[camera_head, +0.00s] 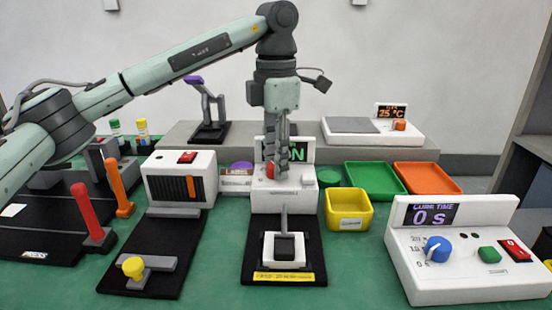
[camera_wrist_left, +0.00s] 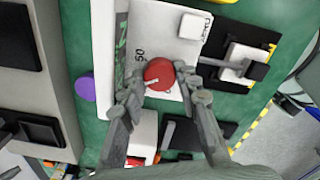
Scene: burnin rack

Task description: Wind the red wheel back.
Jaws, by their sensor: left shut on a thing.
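The red wheel (camera_head: 269,171) sits on the white unit (camera_head: 285,197) with a green-lettered display behind it, mostly hidden by my left gripper (camera_head: 281,172). In the left wrist view the red wheel (camera_wrist_left: 158,72) is seen from above, with a pale pointer line on its face and the number 50 printed beside it. The two fingers of my left gripper (camera_wrist_left: 158,82) stand on either side of the wheel, shut on its rim. The display reads "N" at its visible end; the rest is covered by the gripper. My right gripper is not in view.
The cure-time panel (camera_head: 452,270) stands front right. Green and orange trays lie behind.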

